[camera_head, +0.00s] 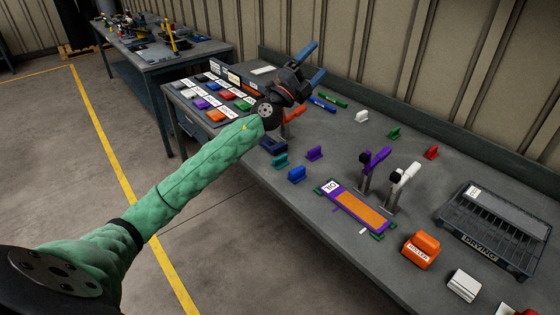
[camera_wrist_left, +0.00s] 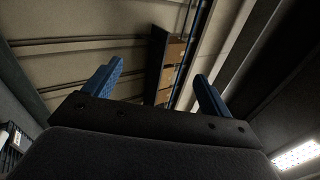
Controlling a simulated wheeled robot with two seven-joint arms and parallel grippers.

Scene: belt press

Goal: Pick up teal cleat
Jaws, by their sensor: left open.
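A small teal cleat (camera_head: 280,160) stands on the grey bench near its front edge, left of a blue cleat and below a purple one. My left gripper (camera_head: 314,62) is raised above the back left of the bench, beyond the teal cleat, with its blue fingers spread apart and nothing between them. In the left wrist view the two blue fingers (camera_wrist_left: 153,85) are also apart and empty, and that camera faces the wall and ceiling. My right gripper is in neither view.
Blue (camera_head: 296,174), purple (camera_head: 314,153), white (camera_head: 361,116), green (camera_head: 394,133) and red (camera_head: 431,152) cleats stand nearby. A purple and orange belt fixture (camera_head: 359,209), upright clamps, an orange roller block (camera_head: 421,249) and a black tray (camera_head: 462,249) lie to the right.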

